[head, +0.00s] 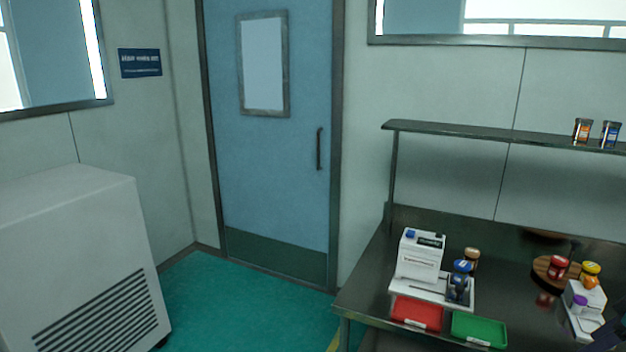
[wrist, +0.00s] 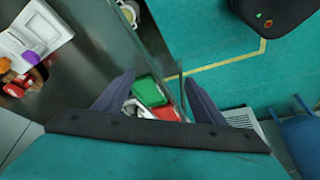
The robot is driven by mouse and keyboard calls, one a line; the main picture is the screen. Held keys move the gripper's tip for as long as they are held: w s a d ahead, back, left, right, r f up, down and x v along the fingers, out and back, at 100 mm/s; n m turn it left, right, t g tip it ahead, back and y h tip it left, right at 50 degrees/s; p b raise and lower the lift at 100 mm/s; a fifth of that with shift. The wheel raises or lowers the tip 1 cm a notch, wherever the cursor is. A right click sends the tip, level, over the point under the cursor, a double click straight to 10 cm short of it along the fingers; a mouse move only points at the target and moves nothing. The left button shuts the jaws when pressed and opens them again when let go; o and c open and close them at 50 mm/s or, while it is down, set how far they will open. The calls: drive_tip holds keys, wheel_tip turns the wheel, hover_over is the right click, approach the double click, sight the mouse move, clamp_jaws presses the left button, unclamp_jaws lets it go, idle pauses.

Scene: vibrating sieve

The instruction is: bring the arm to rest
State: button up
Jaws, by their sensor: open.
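My gripper (wrist: 156,90) shows in the wrist view with its two dark fingers spread apart. Nothing is held between the fingers. Behind the gap, farther off, lie a green tray (wrist: 150,91) and a red tray (wrist: 167,113) near the edge of the steel table (wrist: 84,70). My gripper is clear of both trays.
In the head view, a white machine (head: 421,257) stands behind the red tray (head: 416,314) and green tray (head: 479,330). Jars stand on the table and on the shelf (head: 470,132). A white cabinet (head: 75,250) is at left; green floor (head: 225,305) before the door is free.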

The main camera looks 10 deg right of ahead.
drive_tip(key=w+a+f+n+g+y, duration=0.2)
drive_tip(key=w+a+f+n+y, duration=0.1)
drive_tip(key=w+a+f, duration=1.05)
drive_tip(key=w+a+f+n+g, duration=0.1)
drive_tip(key=a+f, duration=0.4)
drive_tip(key=a, duration=0.3)
drive_tip(key=w+a+f+n+g+y, duration=0.1)
drive_tip(key=a+f+g, duration=0.1)
drive_tip(key=a+f, duration=0.5)
drive_tip(key=w+a+f+n+g, duration=0.1)
drive_tip(key=a+f, duration=0.2)
drive_tip(key=a, duration=0.7)
drive_tip(key=s+a+f+g+h, duration=0.1)
drive_tip(key=s+a+f+g, duration=0.1)
drive_tip(key=s+a+f, duration=0.45)
drive_tip(key=s+a+f+g+h, duration=0.15)
drive_tip(key=s+a+f, duration=0.25)
drive_tip(key=a+f, duration=0.55)
drive_tip(key=s+a+f+m+h, duration=0.1)
drive_tip(key=s+a+f+m, duration=0.1)
drive_tip(key=s+m, duration=0.3)
drive_tip(key=s+a+f+m+h, duration=0.2)
drive_tip(key=s+m, duration=0.3)
drive_tip(key=s, duration=0.4)
drive_tip(key=shift+a+f+g, duration=0.35)
drive_tip(key=shift+a+f, duration=0.2)
drive_tip(key=shift+f, duration=0.1)
